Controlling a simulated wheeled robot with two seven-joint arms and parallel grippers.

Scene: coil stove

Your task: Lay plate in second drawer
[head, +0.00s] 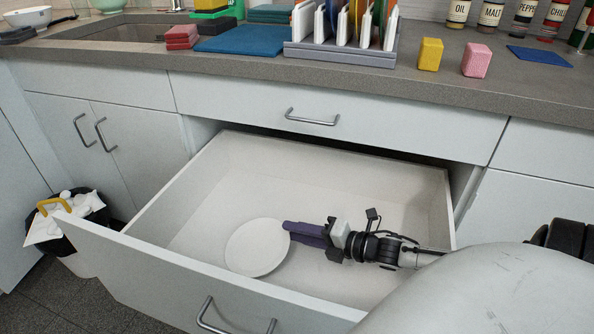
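The plate (257,248) is white, round and roughly level. It shows inside the open second drawer (205,187), toward its front left; I cannot tell whether it touches the drawer floor. My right gripper (288,231) reaches in from the right, with its purple fingers at the plate's right rim. The fingers are close together, one overlapping the rim and the other partly hidden by it, and look shut on the plate. My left gripper is not in view.
The drawer is otherwise empty, with free floor behind and right of the plate. The closed top drawer (230,103) is above it. The counter (400,90) holds a plate rack (340,50), yellow and pink blocks and several jars. A waste bin (85,225) stands at left.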

